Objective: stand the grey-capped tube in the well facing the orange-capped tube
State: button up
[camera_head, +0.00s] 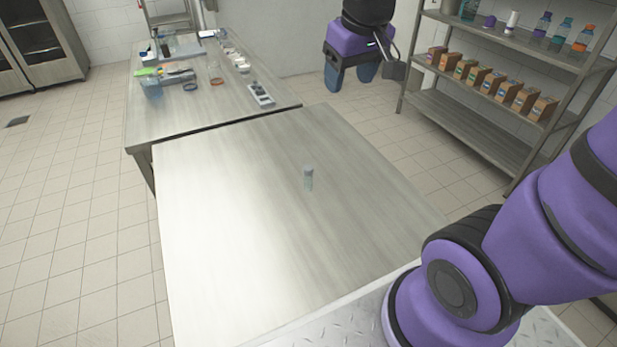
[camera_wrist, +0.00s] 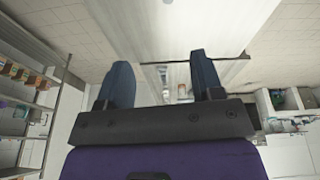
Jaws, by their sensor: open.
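A small pale shape, likely the same tube (camera_wrist: 167,28), shows near the top of the wrist view. My gripper (camera_head: 350,80) is raised beyond and to the right of the tube in the head view, apart from it. Its two blue fingers (camera_wrist: 160,68) are spread with nothing between them. A small light block with dark spots (camera_head: 261,94) lies at the far table's near right corner; it may hold the wells, but it is too small to tell. I cannot make out an orange-capped tube there.
A narrow gap separates the tables. A shelf rack (camera_head: 470,105) with boxes and bottles stands right. The near table is otherwise clear.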

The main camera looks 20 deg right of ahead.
jog(key=w+f+g, duration=0.2)
jog(key=w+f, duration=0.6)
jog(key=f, duration=0.2)
jog(key=n+g, duration=0.1)
jog(key=n, duration=0.1)
send_over(308, 167)
notch_tip(308, 167, down, 11)
jog(key=shift+f, duration=5.9)
jog(key=c, duration=1.1)
jog(key=shift+o, duration=0.2)
jog(key=shift+r, duration=0.15)
